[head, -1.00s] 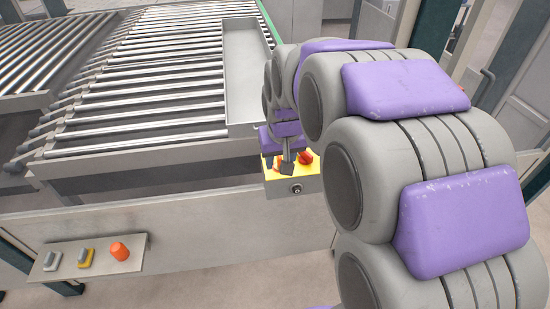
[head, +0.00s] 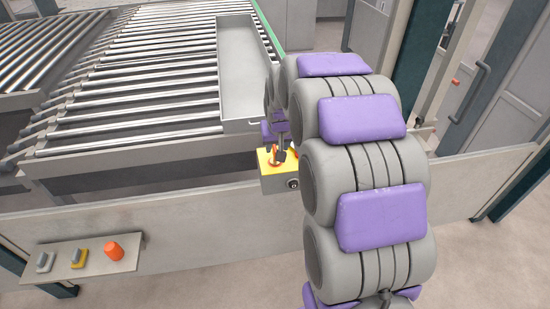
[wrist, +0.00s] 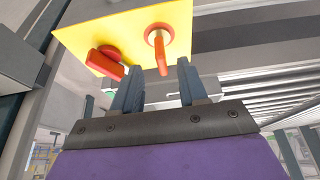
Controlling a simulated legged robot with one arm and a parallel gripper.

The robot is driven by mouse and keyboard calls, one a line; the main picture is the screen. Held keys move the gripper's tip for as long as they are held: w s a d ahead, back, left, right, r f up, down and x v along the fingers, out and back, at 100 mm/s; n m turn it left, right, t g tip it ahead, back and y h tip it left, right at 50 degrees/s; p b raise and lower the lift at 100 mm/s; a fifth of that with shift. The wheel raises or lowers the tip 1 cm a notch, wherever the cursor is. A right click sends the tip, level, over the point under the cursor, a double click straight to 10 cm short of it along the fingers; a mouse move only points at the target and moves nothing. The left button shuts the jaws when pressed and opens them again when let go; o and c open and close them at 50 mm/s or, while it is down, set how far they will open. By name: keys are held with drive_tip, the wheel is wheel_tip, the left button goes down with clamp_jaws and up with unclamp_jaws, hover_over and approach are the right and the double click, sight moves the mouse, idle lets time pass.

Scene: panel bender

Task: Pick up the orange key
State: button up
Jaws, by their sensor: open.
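The orange key (wrist: 162,57) stands out of a round ring on a yellow panel (wrist: 88,36) in the wrist view. My gripper (wrist: 159,72) is open and empty, with its two grey fingers pointing at the panel. The key's near end shows between the fingertips; I cannot tell how deep it lies between them. In the head view my gripper (head: 278,155) is over the yellow-topped box (head: 278,184) and partly hides the orange key (head: 271,162).
A red knob (wrist: 104,62) sits beside the key on the same panel. A roller conveyor (head: 140,90) with a grey tray (head: 235,75) lies behind the box.

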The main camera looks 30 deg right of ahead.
sight(275, 147)
drive_tip(key=b+x, duration=0.1)
drive_tip(key=x, duration=0.5)
drive_tip(key=shift+w+f, duration=0.2)
drive_tip(key=shift+f, duration=0.1)
drive_tip(key=shift+r, duration=0.1)
drive_tip(key=c, duration=0.7)
drive_tip(key=shift+r+p, duration=0.35)
drive_tip(key=shift+r, duration=1.4)
drive_tip(key=s+a, duration=0.2)
drive_tip(key=s, duration=0.3)
drive_tip(key=s+a+r+p, duration=0.1)
drive_tip(key=s+a, duration=0.1)
drive_tip(key=s, duration=0.2)
drive_tip(key=s+a+p, duration=0.1)
drive_tip(key=s+a, duration=0.2)
drive_tip(key=s, duration=0.2)
drive_tip(key=shift+s+r, duration=0.25)
drive_tip(key=shift+s, duration=0.05)
drive_tip(key=shift+w, duration=0.1)
